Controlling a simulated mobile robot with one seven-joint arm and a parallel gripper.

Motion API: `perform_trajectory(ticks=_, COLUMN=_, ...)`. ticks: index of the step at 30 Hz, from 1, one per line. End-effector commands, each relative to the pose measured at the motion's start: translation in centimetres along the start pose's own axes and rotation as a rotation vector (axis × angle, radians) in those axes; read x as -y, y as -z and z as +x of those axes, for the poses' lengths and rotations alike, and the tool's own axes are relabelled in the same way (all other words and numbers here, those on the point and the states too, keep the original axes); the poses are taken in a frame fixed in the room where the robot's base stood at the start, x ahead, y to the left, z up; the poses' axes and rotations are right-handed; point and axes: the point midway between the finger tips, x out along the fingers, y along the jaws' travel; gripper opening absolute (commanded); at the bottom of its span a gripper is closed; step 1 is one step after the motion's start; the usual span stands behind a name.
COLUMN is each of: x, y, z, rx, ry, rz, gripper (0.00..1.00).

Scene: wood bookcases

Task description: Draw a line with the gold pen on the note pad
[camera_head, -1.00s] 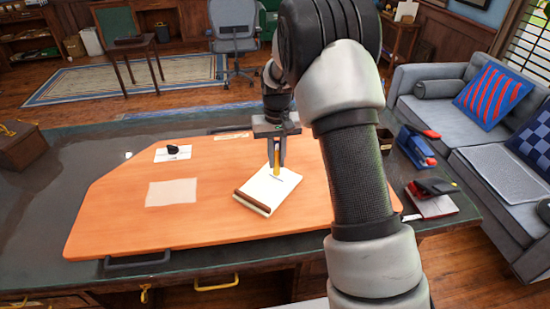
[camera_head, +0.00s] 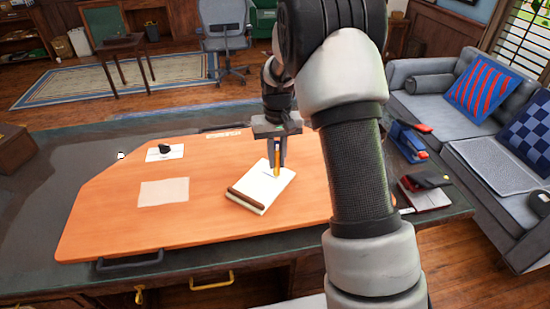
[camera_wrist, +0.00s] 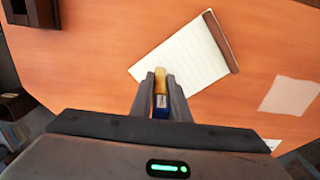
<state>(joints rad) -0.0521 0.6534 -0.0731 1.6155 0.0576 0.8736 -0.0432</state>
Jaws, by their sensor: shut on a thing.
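My gripper (camera_head: 277,155) is shut on the gold pen (camera_head: 277,169) and holds it roughly upright, tip down, over the far right part of the note pad (camera_head: 252,193). The note pad is white with a brown binding along its near left edge and lies on the orange board. In the wrist view the gold pen (camera_wrist: 160,82) sits between the fingertips (camera_wrist: 160,95), with a blue part behind its gold end. The lined note pad (camera_wrist: 183,60) lies beneath. I cannot tell whether the tip touches the paper, or whether faint dark marks near it are ink or shadow.
The orange board (camera_head: 110,215) lies on the dark desk. A pale sheet (camera_head: 164,192) and a white card with a black object (camera_head: 165,150) are on its left. A blue stapler (camera_head: 408,140) and a dark item on a notebook (camera_head: 428,180) stand to the right.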

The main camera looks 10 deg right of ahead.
Motion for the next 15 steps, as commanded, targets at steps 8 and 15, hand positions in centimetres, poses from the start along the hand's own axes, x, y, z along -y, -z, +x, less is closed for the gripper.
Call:
perform_trajectory(ticks=8, x=0.0, y=0.1, z=-0.4, rx=-0.001, ry=0.0, rz=0.0, gripper=0.0)
perform_trajectory(ticks=15, x=0.0, y=0.1, z=-2.3, rx=-0.002, ry=0.0, rz=0.0, gripper=0.0)
